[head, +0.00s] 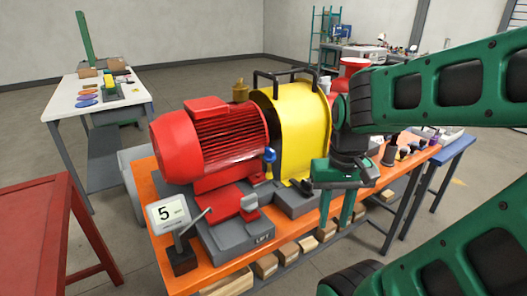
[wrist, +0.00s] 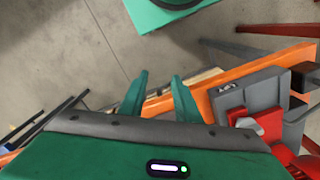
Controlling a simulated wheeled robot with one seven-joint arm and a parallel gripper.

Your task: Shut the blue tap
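The blue tap (head: 269,157) stands upright between the red motor and the yellow guard in the head view. It is small there, and I cannot tell its handle's exact setting. The tap does not show in the wrist view. My gripper (head: 336,212) points down at the front of the orange bench, to the right of the tap and apart from it. In the wrist view my gripper (wrist: 158,92) has its two green fingers spread with nothing between them. The bench's orange edge lies beyond the fingers.
A red motor (head: 215,138) and a yellow guard (head: 303,120) with a dark handle on top stand on the orange bench (head: 215,272). A lever and a "5" sign (head: 169,212) are at the near left. A red table (head: 30,235) stands left.

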